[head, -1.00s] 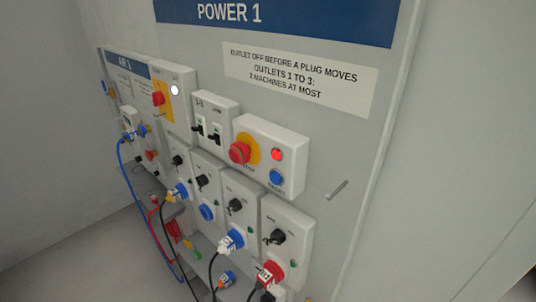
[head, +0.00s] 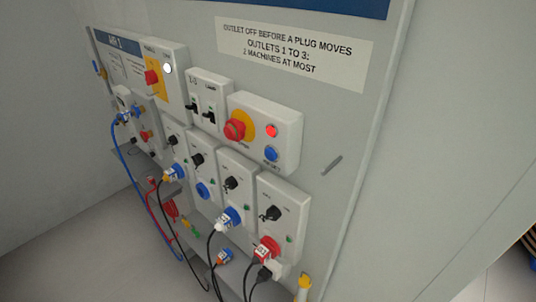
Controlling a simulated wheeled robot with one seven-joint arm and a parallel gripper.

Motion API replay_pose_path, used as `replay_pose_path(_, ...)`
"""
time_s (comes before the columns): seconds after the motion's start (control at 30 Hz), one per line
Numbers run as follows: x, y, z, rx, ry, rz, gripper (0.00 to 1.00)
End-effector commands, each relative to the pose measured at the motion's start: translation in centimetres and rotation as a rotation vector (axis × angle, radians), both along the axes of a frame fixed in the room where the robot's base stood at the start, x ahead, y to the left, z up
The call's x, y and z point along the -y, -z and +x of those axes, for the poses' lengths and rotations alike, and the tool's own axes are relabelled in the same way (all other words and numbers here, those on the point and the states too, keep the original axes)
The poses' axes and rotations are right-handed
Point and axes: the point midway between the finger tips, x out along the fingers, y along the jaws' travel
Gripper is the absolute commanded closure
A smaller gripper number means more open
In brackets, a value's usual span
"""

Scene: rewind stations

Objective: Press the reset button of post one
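The panel of post one (head: 340,130) stands in the middle of the head view, seen at an angle. A white box (head: 290,118) on it carries a red mushroom stop button (head: 235,129) on a yellow disc, a lit red lamp (head: 271,130) and, below the lamp, a blue button (head: 271,153). The label by the blue button is too small to read for certain now. Nothing covers the blue button. My gripper is not in view.
Below the box are several outlets with black switches (head: 271,213); a white-and-blue plug (head: 228,218) and a red plug (head: 266,249) are in two. Cables hang in front. Breakers (head: 209,103) are left of the box. Open floor (head: 75,260) lies lower left.

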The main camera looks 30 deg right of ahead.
Motion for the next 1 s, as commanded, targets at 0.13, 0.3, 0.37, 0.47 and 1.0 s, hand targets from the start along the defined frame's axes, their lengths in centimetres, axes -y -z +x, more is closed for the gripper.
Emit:
replay_pose_path(0.13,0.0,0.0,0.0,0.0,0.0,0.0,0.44)
replay_pose_path(0.3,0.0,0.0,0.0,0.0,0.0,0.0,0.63)
replay_pose_path(0.37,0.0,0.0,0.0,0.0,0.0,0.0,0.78)
replay_pose_path(0.47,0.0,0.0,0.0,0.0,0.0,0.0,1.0)
replay_pose_path(1.0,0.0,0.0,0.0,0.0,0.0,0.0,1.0)
